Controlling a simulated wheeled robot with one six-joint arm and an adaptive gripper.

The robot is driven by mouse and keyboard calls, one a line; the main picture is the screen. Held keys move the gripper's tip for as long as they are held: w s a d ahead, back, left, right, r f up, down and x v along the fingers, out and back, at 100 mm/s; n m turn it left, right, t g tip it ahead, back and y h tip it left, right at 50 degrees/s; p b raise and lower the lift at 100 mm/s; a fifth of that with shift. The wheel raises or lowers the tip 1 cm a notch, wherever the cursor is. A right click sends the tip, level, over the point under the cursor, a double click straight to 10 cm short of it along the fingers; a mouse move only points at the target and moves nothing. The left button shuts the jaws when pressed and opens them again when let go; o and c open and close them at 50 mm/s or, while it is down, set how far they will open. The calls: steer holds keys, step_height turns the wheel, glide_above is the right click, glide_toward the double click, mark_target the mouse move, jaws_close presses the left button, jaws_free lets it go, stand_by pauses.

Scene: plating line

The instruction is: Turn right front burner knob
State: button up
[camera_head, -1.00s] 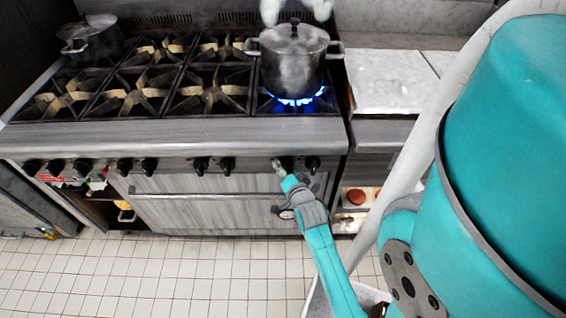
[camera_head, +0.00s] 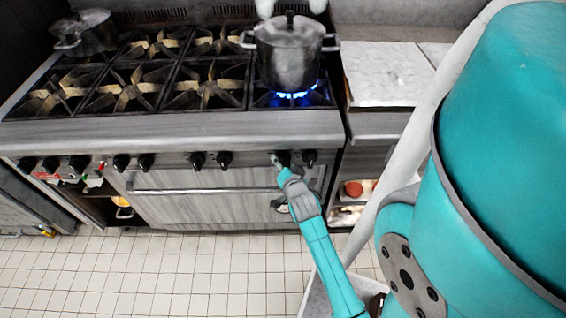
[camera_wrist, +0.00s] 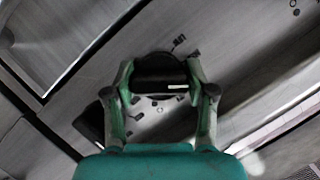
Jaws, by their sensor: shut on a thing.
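My gripper (camera_wrist: 160,88) is shut on a black burner knob on the stove's front panel. In the wrist view the knob (camera_wrist: 158,68) sits between the two fingers, and a short white mark shows on it. In the head view this knob (camera_head: 285,157) is the left one of the rightmost pair, and my gripper (camera_head: 278,163) partly covers it. The other knob of the pair (camera_head: 310,156) is just to its right. A blue flame (camera_head: 293,95) burns at the front right of the stove under a lidded metal pot (camera_head: 289,52).
More black knobs (camera_head: 197,160) line the panel to the left. The oven door handle (camera_head: 200,192) runs below. A second pot (camera_head: 88,33) stands at the back left. A counter (camera_head: 386,72) is to the right. The tiled floor (camera_head: 150,275) in front is clear.

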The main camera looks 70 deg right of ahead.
steer(key=n+g, duration=0.2)
steer(key=n, duration=0.2)
steer(key=shift+g+h, duration=0.3)
steer(key=shift+h, duration=0.1)
steer(key=n+g+h, duration=0.1)
steer(key=n+g, duration=0.1)
steer(key=n, duration=0.2)
steer(key=shift+g, duration=0.3)
stand_by(0.4)
steer(key=o, duration=1.1)
steer(key=v, duration=1.2)
steer(key=shift+w+f, duration=0.1)
steer(key=shift+f, duration=0.05)
